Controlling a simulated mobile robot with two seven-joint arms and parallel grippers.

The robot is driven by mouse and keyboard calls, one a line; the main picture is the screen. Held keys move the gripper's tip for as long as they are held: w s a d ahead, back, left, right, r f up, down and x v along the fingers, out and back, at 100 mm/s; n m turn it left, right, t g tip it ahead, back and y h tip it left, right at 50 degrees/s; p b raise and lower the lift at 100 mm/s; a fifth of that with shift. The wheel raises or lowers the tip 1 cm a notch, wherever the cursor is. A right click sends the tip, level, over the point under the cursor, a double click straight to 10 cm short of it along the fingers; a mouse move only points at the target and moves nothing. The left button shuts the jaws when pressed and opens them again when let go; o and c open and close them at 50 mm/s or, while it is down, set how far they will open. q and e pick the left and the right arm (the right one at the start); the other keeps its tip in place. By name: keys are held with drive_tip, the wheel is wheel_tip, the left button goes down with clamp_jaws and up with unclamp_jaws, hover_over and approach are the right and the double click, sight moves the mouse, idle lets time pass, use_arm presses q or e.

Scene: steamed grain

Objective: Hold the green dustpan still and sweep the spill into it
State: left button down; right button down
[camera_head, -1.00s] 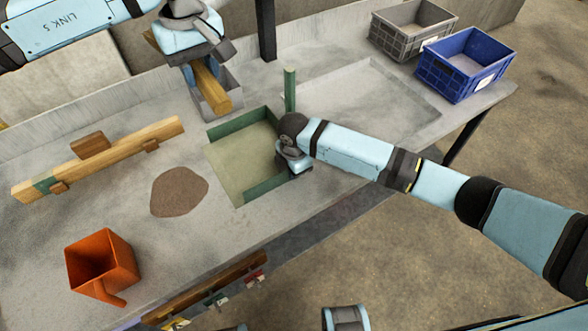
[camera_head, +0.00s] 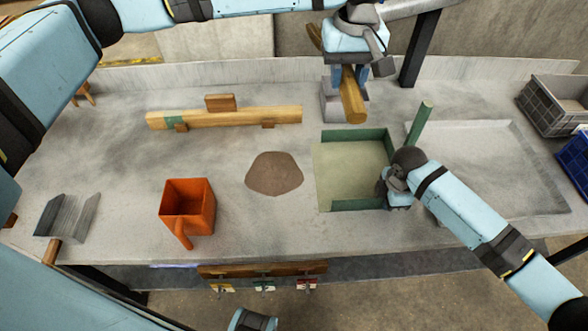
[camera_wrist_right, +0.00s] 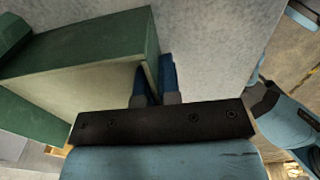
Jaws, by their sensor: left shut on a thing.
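The green dustpan (camera_head: 360,136) lies flat on the grey bench, with raised walls, a pale floor and an upright green handle. A brown heap of spilled grain (camera_head: 274,173) lies just left of its open side. My right gripper (camera_head: 384,186) is at the dustpan's right side; in the right wrist view its blue fingers (camera_wrist_right: 155,88) straddle the green wall and look closed on it. My left gripper (camera_head: 348,72) is shut on a wooden piece (camera_head: 352,98) behind the dustpan, by a grey holder (camera_head: 330,108). The piece's lower end is unclear.
An orange square container (camera_head: 188,208) stands left of the spill. A wooden beam (camera_head: 235,118) lies behind it. A grey metal scoop (camera_head: 66,216) is at far left. A grey crate (camera_head: 552,103) and a blue crate (camera_head: 574,165) are at right. Bench around the spill is clear.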

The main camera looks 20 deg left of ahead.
use_arm(q)
drive_tip(key=f+g, duration=0.1)
drive_tip(key=s+f+n+h, duration=0.1)
drive_tip(key=s+f+n+g, duration=0.1)
drive_tip(key=shift+s+d+f+g+h, duration=0.15)
drive_tip(key=shift+d+f+g+h, duration=0.15)
drive_tip(key=shift+d, duration=0.1)
drive_tip(key=a+f+n+t+h, duration=0.45)
drive_tip(key=a+n+h, duration=0.3)
drive_tip(key=a, duration=0.55)
drive_tip(key=a+f+n+t+h, duration=0.3)
drive_tip(key=a+n+t+h, duration=0.35)
drive_tip(key=a, duration=0.55)
wheel_tip(320, 180, down, 6)
drive_tip(key=n+g, duration=0.2)
drive_tip(key=r+x, duration=0.2)
drive_tip(key=x, duration=1.1)
drive_tip(key=r+x, duration=0.2)
drive_tip(key=x, duration=1)
drive_tip(key=r, duration=0.3)
drive_tip(key=d+r, duration=0.1)
drive_tip(key=r, duration=0.1)
drive_tip(key=shift+r, duration=0.25)
use_arm(e)
drive_tip(key=c, duration=1.2)
unclamp_jaws()
drive_tip(key=shift+c, duration=0.2)
